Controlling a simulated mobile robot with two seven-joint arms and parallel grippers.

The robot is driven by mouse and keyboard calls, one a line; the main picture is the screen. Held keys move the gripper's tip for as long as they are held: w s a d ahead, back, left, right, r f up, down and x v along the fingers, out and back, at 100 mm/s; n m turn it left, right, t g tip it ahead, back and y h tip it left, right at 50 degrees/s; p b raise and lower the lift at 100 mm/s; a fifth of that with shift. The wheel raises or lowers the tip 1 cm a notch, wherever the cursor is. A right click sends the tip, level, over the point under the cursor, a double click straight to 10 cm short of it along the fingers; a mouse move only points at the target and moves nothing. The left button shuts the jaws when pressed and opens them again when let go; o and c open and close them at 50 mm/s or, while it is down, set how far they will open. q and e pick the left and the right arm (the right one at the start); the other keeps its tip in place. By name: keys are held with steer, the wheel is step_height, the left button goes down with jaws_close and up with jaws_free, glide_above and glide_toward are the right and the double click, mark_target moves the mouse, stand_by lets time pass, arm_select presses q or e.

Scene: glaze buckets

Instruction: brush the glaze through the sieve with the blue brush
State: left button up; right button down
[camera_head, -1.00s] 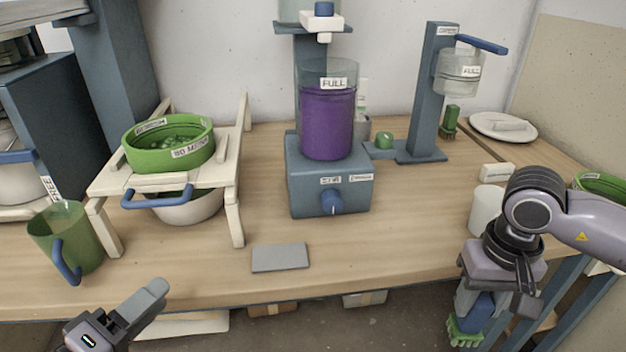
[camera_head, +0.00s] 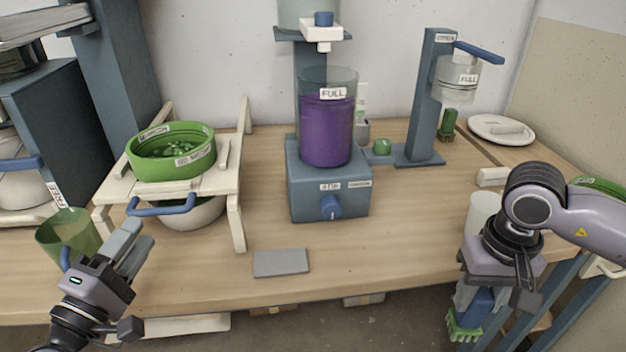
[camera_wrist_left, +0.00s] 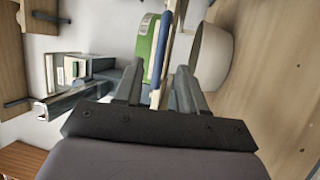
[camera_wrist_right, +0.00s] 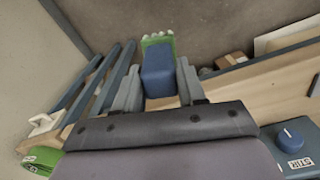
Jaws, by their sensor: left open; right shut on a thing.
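The green sieve (camera_head: 172,165) with glaze lumps in it sits on a cream wooden stand (camera_head: 233,185). My left gripper (camera_head: 130,240) is open and empty in front of the stand's left side. In the left wrist view the blue handle (camera_wrist_left: 162,45) and sieve wall (camera_wrist_left: 146,45) lie ahead of its fingers. My right gripper (camera_head: 480,292) is shut on the blue brush (camera_head: 472,310), whose green bristles point down past the table's front edge. The brush also shows in the right wrist view (camera_wrist_right: 158,75).
A green jug (camera_head: 66,232) stands left of my left gripper. A blue mixer with a purple-filled container (camera_head: 325,130) stands mid-table. A grey flat plate (camera_head: 281,262) lies in front. A white cup (camera_head: 483,212) is beside my right arm. The front middle of the table is mostly clear.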

mark_target(157, 211)
arm_select(q)
steer(key=shift+p+x, duration=0.65)
steer(key=shift+x, duration=2.55)
jaws_close()
